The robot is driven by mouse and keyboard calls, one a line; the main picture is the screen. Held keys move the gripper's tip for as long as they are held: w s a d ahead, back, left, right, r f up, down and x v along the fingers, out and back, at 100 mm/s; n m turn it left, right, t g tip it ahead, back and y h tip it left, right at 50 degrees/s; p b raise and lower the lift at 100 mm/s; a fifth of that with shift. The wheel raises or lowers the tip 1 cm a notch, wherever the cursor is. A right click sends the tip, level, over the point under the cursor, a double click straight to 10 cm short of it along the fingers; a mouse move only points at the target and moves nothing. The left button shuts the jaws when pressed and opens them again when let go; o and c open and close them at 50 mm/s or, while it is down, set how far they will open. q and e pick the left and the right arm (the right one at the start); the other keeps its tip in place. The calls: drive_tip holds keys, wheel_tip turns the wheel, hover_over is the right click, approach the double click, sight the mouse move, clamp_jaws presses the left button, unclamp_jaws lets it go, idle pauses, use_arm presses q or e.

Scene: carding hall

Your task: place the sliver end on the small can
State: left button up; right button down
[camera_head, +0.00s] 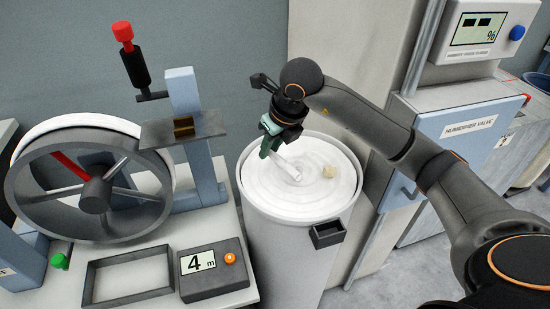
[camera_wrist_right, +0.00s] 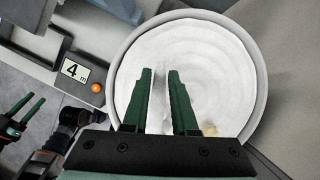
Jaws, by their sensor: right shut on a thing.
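My right gripper (camera_head: 270,146) is shut on the white sliver end (camera_head: 286,166), over the left part of a round white can (camera_head: 246,196). The sliver hangs from the fingers toward the coiled white sliver (camera_head: 318,196) in the can; whether it touches is hard to tell. In the right wrist view the gripper (camera_wrist_right: 160,74) points into the can (camera_wrist_right: 262,84), with the sliver end (camera_wrist_right: 160,110) between its green fingers. A small yellowish lump (camera_head: 328,171) lies on the coils at right. My left gripper (camera_wrist_right: 22,116) is open at the left edge of the right wrist view.
Left of the can, a bench holds a grey reel (camera_head: 95,196), a crank with red knob (camera_head: 122,32), an empty dark-framed tray (camera_head: 130,297) and a "4 m" counter box (camera_head: 213,270). A blue humidifier cabinet (camera_head: 465,150) stands at right. A dark holder (camera_head: 327,235) juts from the can's front.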

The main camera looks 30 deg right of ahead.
sight(271, 167)
drive_tip(key=shift+w+d+f, duration=0.3)
drive_tip(key=shift+d+f, duration=0.2)
drive_tip(key=shift+f, duration=0.15)
drive_tip(key=f, duration=0.3)
drive_tip(key=shift+w+d, duration=0.2)
drive_tip(key=shift+d, duration=0.1)
drive_tip(key=shift+f, duration=0.5)
drive_tip(key=shift+f, duration=0.1)
drive_tip(key=shift+f, duration=0.15)
drive_tip(key=c, duration=0.7)
unclamp_jaws()
